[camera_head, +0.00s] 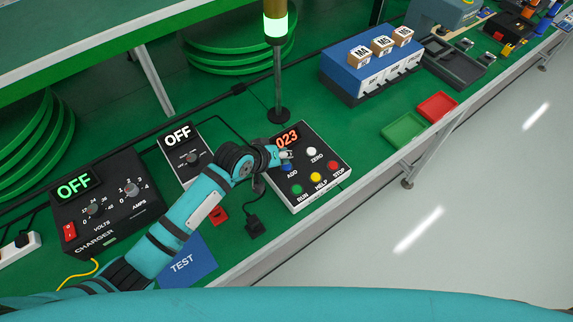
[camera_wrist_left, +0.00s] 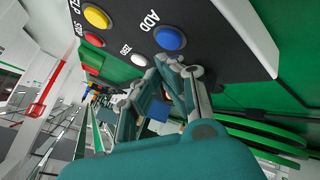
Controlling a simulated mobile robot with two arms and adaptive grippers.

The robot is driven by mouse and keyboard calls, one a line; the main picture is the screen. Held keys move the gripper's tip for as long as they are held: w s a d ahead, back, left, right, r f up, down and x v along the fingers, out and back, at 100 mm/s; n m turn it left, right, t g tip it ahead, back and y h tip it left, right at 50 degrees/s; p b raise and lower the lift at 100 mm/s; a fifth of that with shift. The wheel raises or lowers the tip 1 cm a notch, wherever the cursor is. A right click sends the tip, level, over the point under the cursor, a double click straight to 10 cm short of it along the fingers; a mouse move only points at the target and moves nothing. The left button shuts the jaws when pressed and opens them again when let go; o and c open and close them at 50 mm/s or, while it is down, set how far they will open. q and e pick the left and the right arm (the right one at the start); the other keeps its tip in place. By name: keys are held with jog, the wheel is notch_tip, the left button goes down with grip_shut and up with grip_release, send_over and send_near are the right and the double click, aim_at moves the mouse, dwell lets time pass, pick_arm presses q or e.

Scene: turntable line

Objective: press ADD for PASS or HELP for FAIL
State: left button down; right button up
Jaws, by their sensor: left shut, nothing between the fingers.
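The control box (camera_head: 325,190) has a red display reading 023 and several buttons. The blue ADD button (camera_head: 286,167) is at its left, partly hidden by my gripper; it shows whole in the left wrist view (camera_wrist_left: 170,38). The yellow HELP button (camera_head: 315,177) is in the front row between green RUN (camera_head: 297,189) and red STOP (camera_head: 333,166). The white ZERO button (camera_head: 311,151) lies right of ADD. My left gripper (camera_head: 286,155) is shut and empty, its tips close to ADD; I cannot tell if they touch it. My right gripper is out of view.
A lamp post (camera_head: 275,25) glows pale green at the top behind the box. A charger (camera_head: 105,205) and a small meter (camera_head: 188,155) read OFF at left. A blue TEST mat (camera_head: 185,262) lies in front. Green (camera_head: 403,130) and red (camera_head: 437,107) trays sit at right.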

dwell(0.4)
pick_arm(q)
jog(key=shift+f, duration=0.4)
jog(key=shift+f, duration=0.4)
dwell(0.7)
jog(key=shift+r+p, duration=0.85)
jog(key=shift+p, duration=0.1)
notch_tip(320, 180, up, 5)
jog(key=p, duration=0.5)
